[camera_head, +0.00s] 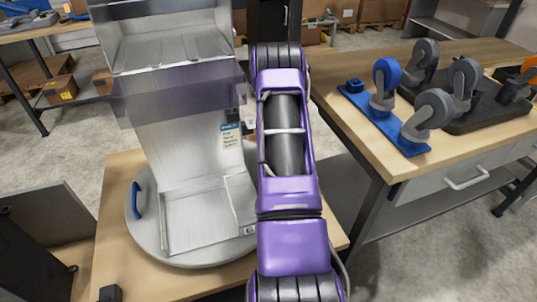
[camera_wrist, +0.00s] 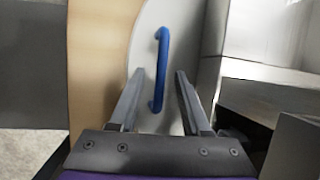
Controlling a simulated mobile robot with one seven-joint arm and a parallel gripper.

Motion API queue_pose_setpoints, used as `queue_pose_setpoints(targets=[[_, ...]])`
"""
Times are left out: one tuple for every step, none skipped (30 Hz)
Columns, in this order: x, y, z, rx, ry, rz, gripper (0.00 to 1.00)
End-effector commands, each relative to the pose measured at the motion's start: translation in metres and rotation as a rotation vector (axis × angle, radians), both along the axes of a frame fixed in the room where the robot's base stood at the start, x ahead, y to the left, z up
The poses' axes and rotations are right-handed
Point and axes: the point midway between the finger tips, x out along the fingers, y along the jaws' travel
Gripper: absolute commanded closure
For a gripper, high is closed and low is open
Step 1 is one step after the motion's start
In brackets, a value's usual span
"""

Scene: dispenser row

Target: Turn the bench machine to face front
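The bench machine (camera_head: 185,125), a tall metal body with a purple band and a small label, stands on a round grey turntable (camera_head: 150,240). Its open, tray-like lower part faces the lower middle of the head view. A blue handle (camera_head: 137,200) sits on the turntable's left rim. In the wrist view my gripper (camera_wrist: 158,78) is open, with a blue handle (camera_wrist: 161,60) between its fingers and gaps on both sides. I cannot tell whether this is the same handle. In the head view my purple arm covers the turntable's right side, and my gripper is hidden.
The turntable rests on a wooden bench (camera_head: 115,175). At right, a wooden workbench (camera_head: 350,85) holds a blue plate (camera_head: 405,140) with casters and a dark tray (camera_head: 490,120). Its drawer front (camera_head: 445,190) lies near my arm. Open floor shows between the benches.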

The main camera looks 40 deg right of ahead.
Motion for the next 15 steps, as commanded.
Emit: queue_pose_setpoints(targets=[[0.000, 0.000, 0.000, 0.001, 0.001, 0.000, 0.53], [0.000, 0.001, 0.000, 0.002, 0.002, 0.000, 0.53], [0.000, 0.001, 0.000, 0.002, 0.002, 0.000, 0.53], [0.000, 0.001, 0.000, 0.003, 0.001, 0.000, 0.53], [0.000, 0.001, 0.000, 0.003, 0.002, 0.000, 0.53], [0.000, 0.001, 0.000, 0.003, 0.002, 0.000, 0.53], [0.000, 0.001, 0.001, 0.003, 0.002, 0.000, 0.53], [0.000, 0.000, 0.002, 0.003, 0.002, 0.000, 0.53], [0.001, -0.001, 0.004, 0.003, 0.001, 0.000, 0.53], [0.002, -0.001, 0.007, 0.002, 0.002, 0.000, 0.53], [0.003, -0.003, 0.010, 0.001, 0.001, 0.000, 0.53], [0.005, -0.005, 0.016, 0.001, 0.001, 0.000, 0.53], [0.006, -0.006, 0.020, 0.001, 0.000, 0.000, 0.53], [0.008, -0.008, 0.026, 0.001, 0.000, 0.000, 0.53], [0.011, -0.011, 0.034, 0.000, -0.001, 0.000, 0.53]])
